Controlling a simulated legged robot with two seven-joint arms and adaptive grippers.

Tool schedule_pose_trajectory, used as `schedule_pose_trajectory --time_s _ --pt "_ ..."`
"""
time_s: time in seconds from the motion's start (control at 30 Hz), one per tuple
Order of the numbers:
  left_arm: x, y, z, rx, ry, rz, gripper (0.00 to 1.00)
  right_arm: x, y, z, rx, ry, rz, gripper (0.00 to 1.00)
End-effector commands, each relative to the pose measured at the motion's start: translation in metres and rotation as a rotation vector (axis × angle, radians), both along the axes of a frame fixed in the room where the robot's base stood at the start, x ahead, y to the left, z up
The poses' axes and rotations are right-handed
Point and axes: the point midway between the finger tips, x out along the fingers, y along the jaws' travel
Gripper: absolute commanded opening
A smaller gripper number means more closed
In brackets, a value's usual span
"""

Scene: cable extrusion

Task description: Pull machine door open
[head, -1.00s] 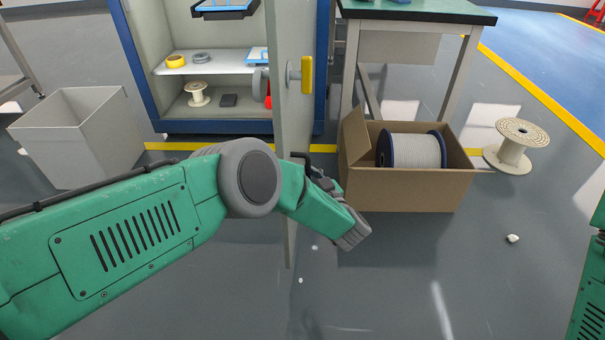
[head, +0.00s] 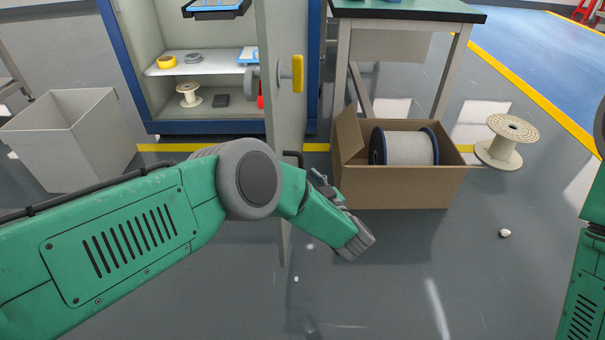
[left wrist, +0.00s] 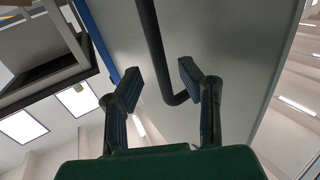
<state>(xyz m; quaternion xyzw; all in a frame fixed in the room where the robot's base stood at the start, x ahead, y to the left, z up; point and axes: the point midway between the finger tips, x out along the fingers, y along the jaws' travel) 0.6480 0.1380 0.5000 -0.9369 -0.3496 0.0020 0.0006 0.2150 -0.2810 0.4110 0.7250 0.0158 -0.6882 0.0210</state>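The machine door (head: 283,130) stands swung out from the blue-framed cabinet (head: 112,60), seen nearly edge-on in the head view. A yellow latch handle (head: 297,73) sits on its right side. My left arm crosses in front of the door, and my left gripper (head: 354,242) is to its right, low down. In the left wrist view the fingers (left wrist: 159,78) are spread apart near a dark bar handle (left wrist: 154,45) on the door panel (left wrist: 225,50). The bar passes between the fingers without a visible grip. Part of my right arm shows at the right edge; its gripper is outside the picture.
A cardboard box (head: 400,190) with a cable spool (head: 408,147) stands right of my left gripper, under a green-topped table (head: 410,12). An empty spool (head: 505,143) is farther right. A grey bin (head: 62,140) stands at left. The front floor is mostly clear.

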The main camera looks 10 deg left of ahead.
Motion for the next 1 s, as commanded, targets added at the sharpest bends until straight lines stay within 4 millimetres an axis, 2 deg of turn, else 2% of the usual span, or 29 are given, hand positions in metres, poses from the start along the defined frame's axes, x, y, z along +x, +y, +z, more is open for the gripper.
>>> schedule_pose_trajectory --time_s 0.2,0.4,0.6,1.0 --pt "-0.037 -0.034 -0.001 0.001 0.003 -0.004 0.33 0.000 0.000 0.000 0.000 0.000 0.000 0.40" --pt "-0.061 -0.055 -0.002 0.000 0.004 -0.002 0.33 0.000 0.000 0.000 0.000 0.000 0.000 0.40" --pt "-0.070 -0.062 -0.002 0.000 0.004 0.000 0.33 0.000 0.000 0.000 -0.001 0.000 -0.001 0.40" --pt "-0.070 -0.063 -0.002 0.000 0.004 0.000 0.33 0.002 0.000 -0.001 0.000 0.003 0.000 0.40"
